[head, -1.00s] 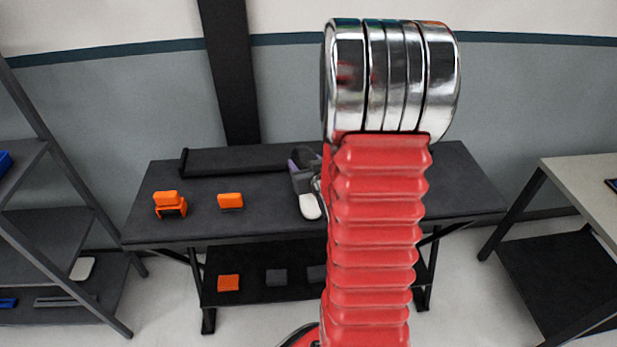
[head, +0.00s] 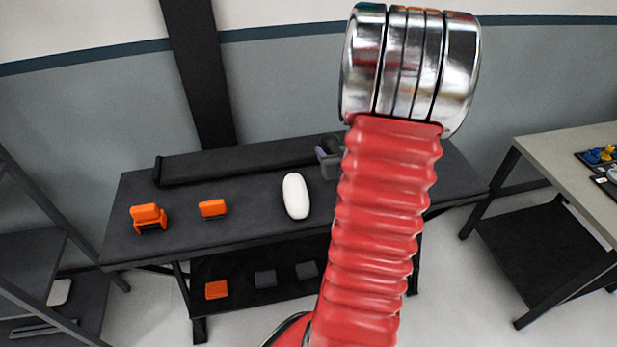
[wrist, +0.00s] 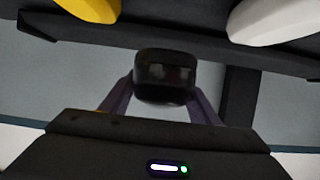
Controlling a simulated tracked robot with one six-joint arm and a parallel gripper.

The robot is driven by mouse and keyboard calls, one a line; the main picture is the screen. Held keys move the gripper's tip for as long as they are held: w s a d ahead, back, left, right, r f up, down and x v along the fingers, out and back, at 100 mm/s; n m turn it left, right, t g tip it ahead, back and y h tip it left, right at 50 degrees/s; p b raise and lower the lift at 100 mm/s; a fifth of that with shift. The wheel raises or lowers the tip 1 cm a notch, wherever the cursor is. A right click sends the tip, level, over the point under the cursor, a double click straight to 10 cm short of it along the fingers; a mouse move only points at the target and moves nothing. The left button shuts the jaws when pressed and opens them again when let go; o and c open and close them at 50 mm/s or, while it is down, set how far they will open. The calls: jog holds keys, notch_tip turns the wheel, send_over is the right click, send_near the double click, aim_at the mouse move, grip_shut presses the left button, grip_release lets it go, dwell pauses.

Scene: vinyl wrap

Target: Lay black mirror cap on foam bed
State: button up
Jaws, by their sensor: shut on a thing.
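My gripper (wrist: 163,95) is shut on a glossy black mirror cap (wrist: 165,72), held between its two purple-grey fingers. In the head view the gripper (head: 329,157) is above the dark workbench (head: 240,210), partly hidden behind my red arm; the black cap cannot be made out there. A white, rounded cap (head: 296,196) lies on the bench to the left of my gripper and shows in the wrist view (wrist: 275,20). I cannot pick out the foam bed for certain; dark panels (head: 590,163) lie on the pale table at right.
Two orange items (head: 149,218) (head: 212,208) stand on the bench's left. A yellow-orange piece (wrist: 92,8) shows in the wrist view. The pale table (head: 565,147) holds small blue and yellow things (head: 600,154). Floor shows between bench and table.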

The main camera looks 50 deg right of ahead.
jog(key=shift+w+f, duration=0.1)
jog(key=shift+f, duration=2.75)
jog(key=shift+f, duration=2.1)
jog(key=o, duration=1.2)
jog(key=shift+c, duration=0.2)
jog(key=v, duration=0.7)
